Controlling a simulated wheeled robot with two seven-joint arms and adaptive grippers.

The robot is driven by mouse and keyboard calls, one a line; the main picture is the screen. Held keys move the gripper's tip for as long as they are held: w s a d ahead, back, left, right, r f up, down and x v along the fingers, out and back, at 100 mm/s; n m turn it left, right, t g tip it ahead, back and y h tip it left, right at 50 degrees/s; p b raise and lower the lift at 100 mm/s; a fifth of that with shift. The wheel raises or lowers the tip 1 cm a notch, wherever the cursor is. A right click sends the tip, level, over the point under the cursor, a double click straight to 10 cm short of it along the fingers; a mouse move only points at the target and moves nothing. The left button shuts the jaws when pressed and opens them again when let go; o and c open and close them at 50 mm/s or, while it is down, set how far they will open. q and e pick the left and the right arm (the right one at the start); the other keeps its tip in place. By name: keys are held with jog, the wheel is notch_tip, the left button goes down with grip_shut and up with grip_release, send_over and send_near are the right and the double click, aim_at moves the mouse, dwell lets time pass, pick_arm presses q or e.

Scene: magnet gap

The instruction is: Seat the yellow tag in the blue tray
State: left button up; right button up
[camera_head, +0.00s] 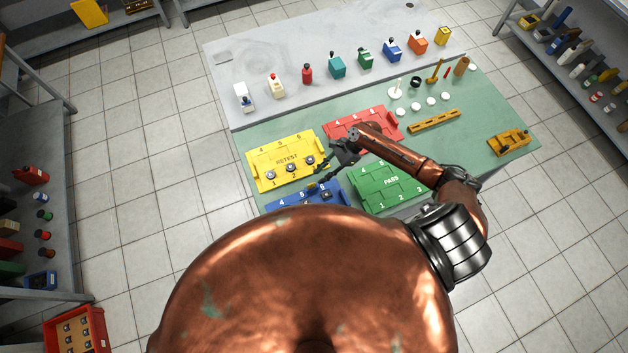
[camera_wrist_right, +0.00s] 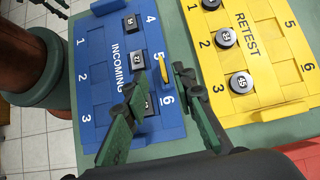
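The blue tray (camera_head: 335,187) lies at the table's near edge, partly hidden by my body. In the right wrist view, the blue tray (camera_wrist_right: 88,70) reads INCOMING and holds black square blocks along its 4, 5, 6 side. The yellow tag (camera_wrist_right: 163,68) is a thin upright strip near the numbers 5 and 6. I cannot tell whether its lower end touches the tray. My right gripper (camera_wrist_right: 160,82) is open over the tray, with the tag between its fingertips and gaps beside it. The right gripper (camera_head: 326,178) also shows in the head view. Dark fingers, probably my left gripper (camera_wrist_right: 56,8), show only partly.
The yellow RETEST tray (camera_head: 262,164) with round dark pieces lies beside the blue tray. The red tray (camera_head: 384,119) and green PASS tray (camera_head: 390,190) are close to my right arm. Several bottles stand along the back. An orange rack (camera_head: 434,121) lies farther right.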

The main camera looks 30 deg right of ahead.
jog(key=shift+v, duration=1.3)
jog(key=shift+s, duration=0.1)
